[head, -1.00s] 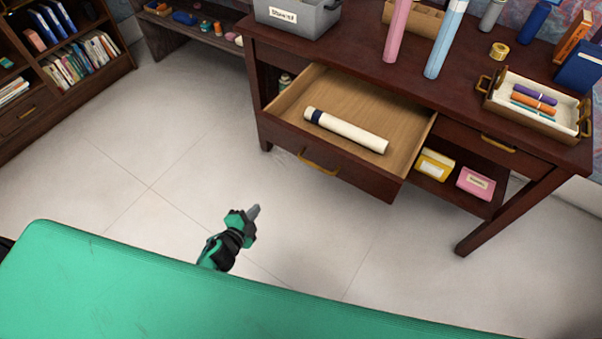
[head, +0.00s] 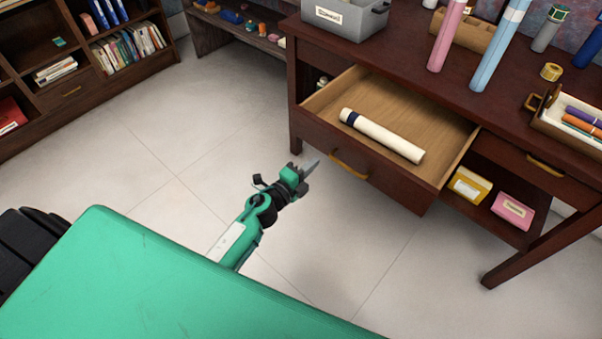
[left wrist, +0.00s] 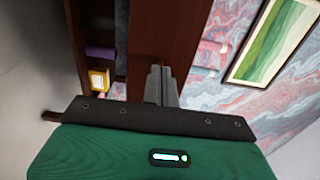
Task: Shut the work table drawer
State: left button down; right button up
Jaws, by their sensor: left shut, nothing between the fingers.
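The work table drawer (head: 370,176) is pulled open from the dark wooden work table (head: 400,50). It has a brass handle (head: 348,166) on its front. A white rolled tube (head: 385,137) with a dark blue band lies inside it. My left gripper (head: 311,168) is shut and empty, in front of the drawer and just left of the handle, apparently without touching it. In the left wrist view the shut fingers (left wrist: 161,86) point at a dark wooden surface. My right gripper is not in view.
On the table top stand a grey bin (head: 345,18), pink and light blue tubes (head: 499,45), a yellow tape roll (head: 551,72) and a tray (head: 562,120). A yellow box (head: 468,187) and a pink box (head: 512,211) sit on the lower shelf. The floor (head: 180,140) before the drawer is clear.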

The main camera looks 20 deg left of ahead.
aim_at(332, 147)
pick_arm(q)
jog(key=x, duration=0.5)
jog(key=shift+w+d, duration=0.15)
jog(key=shift+w, duration=0.4)
jog(key=shift+w, duration=0.1)
